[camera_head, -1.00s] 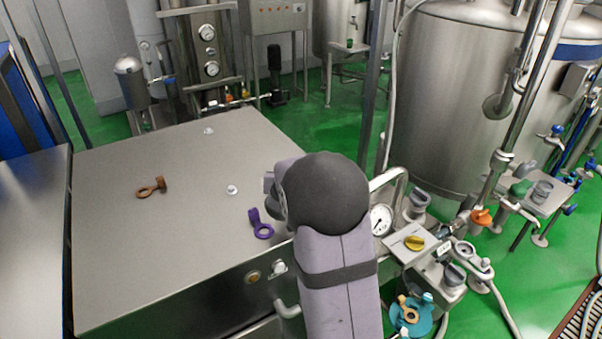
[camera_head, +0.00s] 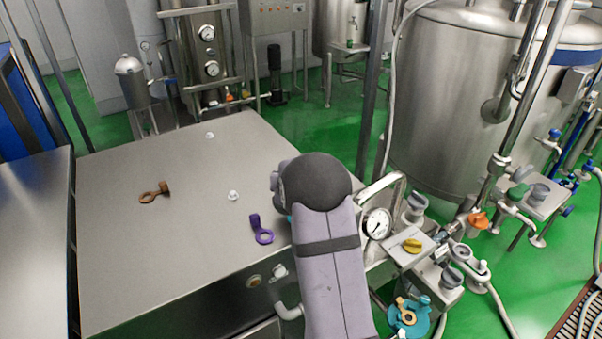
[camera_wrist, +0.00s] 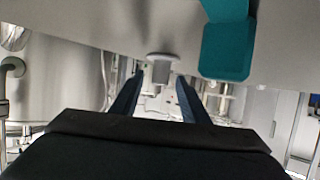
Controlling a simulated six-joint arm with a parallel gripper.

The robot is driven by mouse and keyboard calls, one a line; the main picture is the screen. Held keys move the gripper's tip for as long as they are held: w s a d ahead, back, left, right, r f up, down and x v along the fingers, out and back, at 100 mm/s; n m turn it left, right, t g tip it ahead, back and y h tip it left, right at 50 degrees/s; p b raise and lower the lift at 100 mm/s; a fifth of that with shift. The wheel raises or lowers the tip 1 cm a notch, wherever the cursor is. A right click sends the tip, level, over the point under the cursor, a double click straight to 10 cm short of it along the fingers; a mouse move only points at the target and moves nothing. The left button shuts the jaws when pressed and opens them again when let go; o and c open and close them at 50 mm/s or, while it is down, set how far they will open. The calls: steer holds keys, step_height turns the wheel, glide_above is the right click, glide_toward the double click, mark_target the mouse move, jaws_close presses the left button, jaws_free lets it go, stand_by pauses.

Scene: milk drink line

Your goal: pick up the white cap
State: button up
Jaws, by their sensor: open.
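Two small white pieces stand on the steel table top in the head view: a nearer one (camera_head: 233,195) and a farther one (camera_head: 210,135). I cannot tell which of them is the white cap. My gripper is hidden behind my arm in that view. In the wrist view, my gripper (camera_wrist: 158,92) shows two dark fingers, spread apart with nothing held between them. A pale, knob-like piece (camera_wrist: 160,68) appears beyond the fingertips, between them in the picture. I cannot tell whether it is one of the white pieces.
The table (camera_head: 150,260) also holds a brown ring-ended piece (camera_head: 152,193) and a purple one (camera_head: 262,235). A teal block (camera_wrist: 228,45) is close in the wrist view. A gauge (camera_head: 377,224) and valves stand right of my arm.

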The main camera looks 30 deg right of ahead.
steer(key=shift+w+d+f, duration=0.25)
steer(key=shift+w+d, duration=0.05)
steer(key=shift+w, duration=0.05)
jaws_close()
steer(key=shift+r, duration=0.15)
step_height(320, 180, up, 10)
steer(key=shift+f, duration=0.1)
stand_by(0.5)
